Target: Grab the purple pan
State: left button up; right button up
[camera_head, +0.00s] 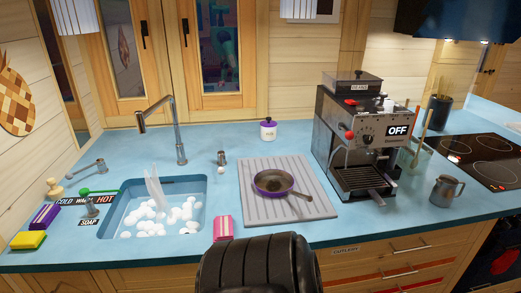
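The purple pan (262,191) sits upright on a grey ribbed drying mat (247,208) on the blue counter, right of the sink. Its inside is dark, with some purple showing on its outer side. Its short handle (302,197) points to the right and slightly toward me. Nothing is touching the pan from above. Neither of my grippers can be made out in the head view. A black ribbed part of my own body stands at the bottom middle, in front of the counter edge.
The blue sink (203,222) holds white foam, with a tall tap (178,130) behind. A coffee machine (357,140) stands right of the mat, with a metal jug (445,191) beyond. A pink-and-white sponge (223,228) lies near the front edge. A white jar (268,131) stands behind.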

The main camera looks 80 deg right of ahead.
aim_at(272, 183)
jog(key=z, duration=2.9)
jog(key=i+l+u, duration=0.4)
jog(key=l, duration=0.2)
